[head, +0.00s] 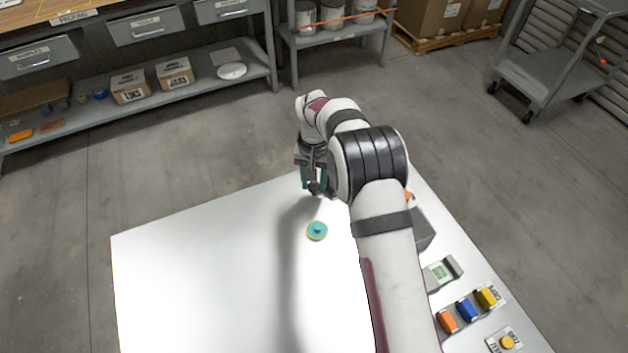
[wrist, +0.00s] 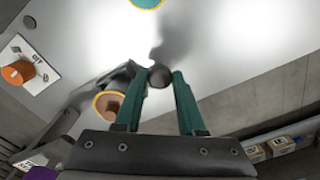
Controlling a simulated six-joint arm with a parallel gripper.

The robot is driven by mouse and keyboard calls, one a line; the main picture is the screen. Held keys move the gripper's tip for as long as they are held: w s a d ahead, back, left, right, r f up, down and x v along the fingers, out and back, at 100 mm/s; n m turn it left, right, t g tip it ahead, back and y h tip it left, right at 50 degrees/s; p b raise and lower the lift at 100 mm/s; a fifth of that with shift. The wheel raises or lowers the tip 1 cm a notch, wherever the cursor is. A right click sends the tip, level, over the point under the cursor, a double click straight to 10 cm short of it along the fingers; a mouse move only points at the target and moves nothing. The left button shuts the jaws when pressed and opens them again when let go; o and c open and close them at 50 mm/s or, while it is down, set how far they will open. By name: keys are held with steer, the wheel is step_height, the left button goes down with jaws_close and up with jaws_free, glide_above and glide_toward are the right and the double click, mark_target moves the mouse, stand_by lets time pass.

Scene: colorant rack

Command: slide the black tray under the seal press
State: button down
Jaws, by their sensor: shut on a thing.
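My gripper (head: 314,188) is over the far edge of the white table, its teal fingers pointing down. In the wrist view my gripper (wrist: 159,80) is shut on a dark round knob (wrist: 160,76) between the fingertips. The knob's lower part is hidden, so I cannot tell what it belongs to. A dark shape (wrist: 122,76) beside the left finger is partly hidden, and I cannot tell whether it is the black tray. The seal press cannot be made out clearly; my arm covers part of the table's right side.
A teal disc with a yellow rim (head: 317,231) lies on the white table (head: 200,270). A grey box (head: 422,230), a green-screen device (head: 441,271), and orange, blue and yellow blocks (head: 466,310) line the right side. A brown round thing (wrist: 108,105) sits near the left finger. The table's left is clear.

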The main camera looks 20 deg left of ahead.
mark_target(328, 186)
steer(key=shift+w, duration=0.1)
steer(key=w+d, duration=0.2)
steer(key=shift+w+d, duration=0.3)
steer(key=shift+d, duration=0.05)
steer(key=c, duration=0.5)
jaws_free()
steer(key=shift+s, duration=0.1)
steer(key=shift+r, duration=0.1)
step_height(328, 186, up, 16)
steer(key=shift+f, duration=0.2)
